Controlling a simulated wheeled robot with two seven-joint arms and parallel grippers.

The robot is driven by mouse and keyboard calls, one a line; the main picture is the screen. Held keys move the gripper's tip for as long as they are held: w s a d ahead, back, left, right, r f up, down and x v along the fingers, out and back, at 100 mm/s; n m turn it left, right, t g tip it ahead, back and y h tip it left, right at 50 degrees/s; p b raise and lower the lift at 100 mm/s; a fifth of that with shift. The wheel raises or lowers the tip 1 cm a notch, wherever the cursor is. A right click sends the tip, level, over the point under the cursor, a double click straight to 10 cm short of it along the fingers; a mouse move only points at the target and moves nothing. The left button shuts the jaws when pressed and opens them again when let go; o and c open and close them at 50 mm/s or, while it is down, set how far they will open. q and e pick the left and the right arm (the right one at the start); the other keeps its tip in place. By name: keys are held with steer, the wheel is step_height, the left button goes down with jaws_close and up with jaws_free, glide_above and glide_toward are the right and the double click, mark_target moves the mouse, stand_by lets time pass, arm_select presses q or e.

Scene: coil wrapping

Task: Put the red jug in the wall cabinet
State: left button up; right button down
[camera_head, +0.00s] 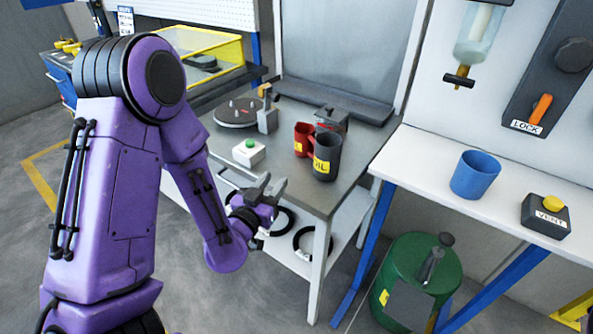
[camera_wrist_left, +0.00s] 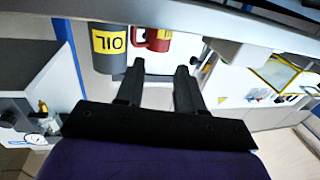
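The red jug (camera_head: 301,139) stands on the grey workbench, partly hidden behind a dark grey jug (camera_head: 326,156) with a yellow OIL label. Its red body also shows in the left wrist view (camera_wrist_left: 158,41), beside the OIL jug (camera_wrist_left: 108,48). My left gripper (camera_head: 268,186) is in front of the bench's near edge, apart from both jugs. In the left wrist view its two fingers (camera_wrist_left: 159,78) are spread with nothing between them. I cannot make out a wall cabinet for certain. My right gripper is not in view.
A white shelf at right carries a blue cup (camera_head: 474,175) and a VENT box (camera_head: 545,216). A green drum (camera_head: 418,280) stands below.

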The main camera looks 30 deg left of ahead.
arm_select(q)
steer(key=w+p, duration=0.2)
steer(key=w, duration=0.3)
steer(key=shift+w+a, duration=0.1)
steer(key=shift+w, duration=0.15)
steer(key=shift+s, duration=0.1)
jaws_close()
stand_by(0.9)
jaws_free()
